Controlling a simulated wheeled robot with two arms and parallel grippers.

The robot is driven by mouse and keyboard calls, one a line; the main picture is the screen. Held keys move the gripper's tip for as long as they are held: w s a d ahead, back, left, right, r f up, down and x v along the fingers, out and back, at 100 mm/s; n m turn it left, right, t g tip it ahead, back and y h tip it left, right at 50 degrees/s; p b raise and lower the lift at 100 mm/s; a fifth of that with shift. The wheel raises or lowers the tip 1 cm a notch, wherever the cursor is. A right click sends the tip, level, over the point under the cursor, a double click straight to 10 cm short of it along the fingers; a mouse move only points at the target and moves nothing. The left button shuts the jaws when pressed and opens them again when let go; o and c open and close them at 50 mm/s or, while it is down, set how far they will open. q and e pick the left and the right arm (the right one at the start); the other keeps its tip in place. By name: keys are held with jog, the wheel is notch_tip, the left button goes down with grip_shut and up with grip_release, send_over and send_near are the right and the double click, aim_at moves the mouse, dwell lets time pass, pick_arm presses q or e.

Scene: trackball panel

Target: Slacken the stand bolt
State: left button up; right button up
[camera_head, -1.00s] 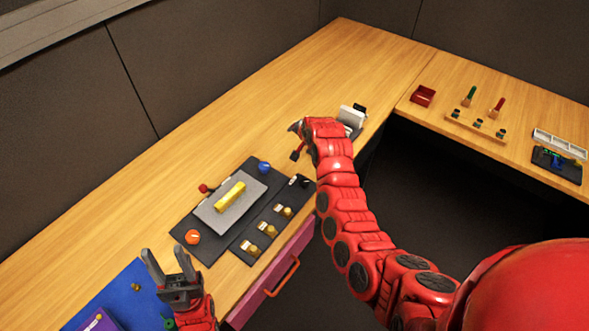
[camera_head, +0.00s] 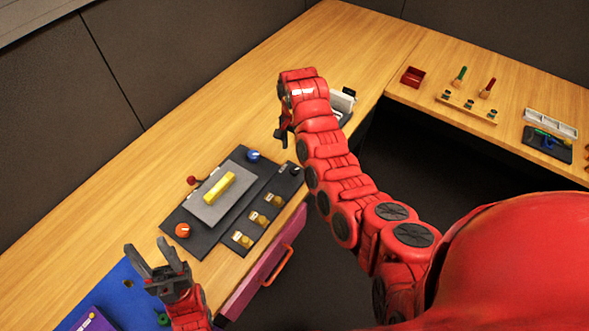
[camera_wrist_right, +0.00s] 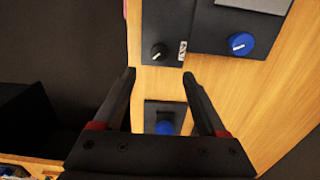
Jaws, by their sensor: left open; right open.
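A white stand (camera_head: 343,101) with a dark part is on the wooden desk, partly hidden behind my right arm. In the right wrist view a blue round bolt or knob (camera_wrist_right: 165,127) on a dark plate (camera_wrist_right: 153,108) shows between my fingers, partly covered by the gripper body. I cannot tell for sure that it is the stand bolt. My right gripper (camera_head: 284,137) is open and empty, pointing down above the desk between stand and panel; its fingertips also show in the wrist view (camera_wrist_right: 159,75).
A dark control panel (camera_head: 170,223) carries a yellow bar (camera_head: 219,188), a blue knob (camera_head: 253,156), an orange knob (camera_head: 182,230) and a black knob (camera_head: 296,170). A pink drawer (camera_head: 250,283) lies below. A red tray (camera_head: 412,77) and tools stand on the right desk.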

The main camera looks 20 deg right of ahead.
aim_at(295, 170)
notch_tip(295, 170, down, 8)
jog(key=shift+r+p, duration=0.15)
jog(key=shift+p, duration=0.8)
jog(key=shift+f, duration=1.15)
grip_shut()
